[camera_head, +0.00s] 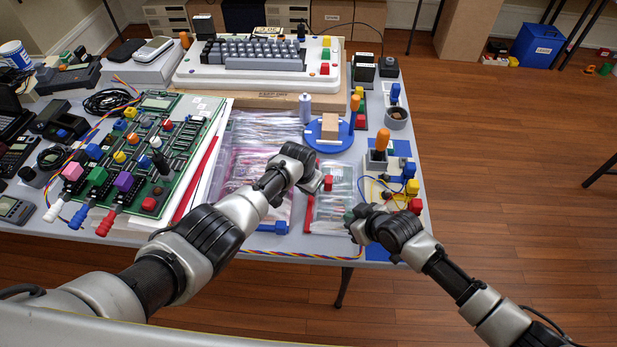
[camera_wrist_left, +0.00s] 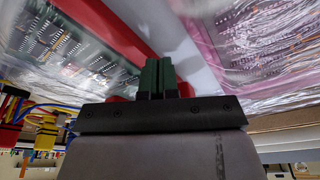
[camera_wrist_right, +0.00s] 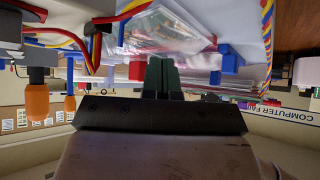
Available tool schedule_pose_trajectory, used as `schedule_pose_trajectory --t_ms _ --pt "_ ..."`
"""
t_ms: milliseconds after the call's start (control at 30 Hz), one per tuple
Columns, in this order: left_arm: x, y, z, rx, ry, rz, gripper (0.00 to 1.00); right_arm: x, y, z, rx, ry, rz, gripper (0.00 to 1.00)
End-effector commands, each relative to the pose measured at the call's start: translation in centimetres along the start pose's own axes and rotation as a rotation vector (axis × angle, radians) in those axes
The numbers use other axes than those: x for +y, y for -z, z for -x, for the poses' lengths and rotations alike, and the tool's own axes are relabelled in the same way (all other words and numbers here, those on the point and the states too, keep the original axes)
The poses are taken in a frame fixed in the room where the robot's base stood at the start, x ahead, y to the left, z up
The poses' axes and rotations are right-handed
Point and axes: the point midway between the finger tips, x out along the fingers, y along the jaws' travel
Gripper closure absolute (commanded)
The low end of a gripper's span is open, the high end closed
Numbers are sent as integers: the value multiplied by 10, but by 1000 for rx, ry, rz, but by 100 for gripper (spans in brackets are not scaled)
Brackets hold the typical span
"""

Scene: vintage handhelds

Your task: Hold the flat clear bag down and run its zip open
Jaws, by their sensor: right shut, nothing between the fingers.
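A flat clear bag (camera_head: 335,212) with printed contents and a red edge lies near the table's front edge. It also shows in the left wrist view (camera_wrist_left: 65,45), its red strip beside the fingers, and a clear bag shows in the right wrist view (camera_wrist_right: 165,32). My left gripper (camera_head: 322,187) is low over the bag's upper part, beside a red block (camera_head: 328,183); its fingers (camera_wrist_left: 158,72) look together, and contact is unclear. My right gripper (camera_head: 351,216) is shut and empty at the bag's right side. The zip's slider cannot be made out clearly.
A green circuit board (camera_head: 150,140) stands further left. A blue round stand (camera_head: 330,135) is behind, and a blue block (camera_head: 281,227) sits at the front edge. Small coloured parts crowd the right side.

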Motion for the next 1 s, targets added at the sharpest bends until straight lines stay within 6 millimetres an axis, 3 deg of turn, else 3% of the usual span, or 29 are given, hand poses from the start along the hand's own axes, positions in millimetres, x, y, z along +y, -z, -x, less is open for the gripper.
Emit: schedule_pose_trajectory --t_ms 33,667,1000 --pt "0 -2 -2 -1 0 1 100 -2 -8 -2 -18 3 -1 100" --pt "5 -8 4 8 2 0 100 -4 -13 -2 -31 7 -3 100" --pt "5 -2 28 10 2 1 100 -4 -13 -2 -31 7 -3 100"
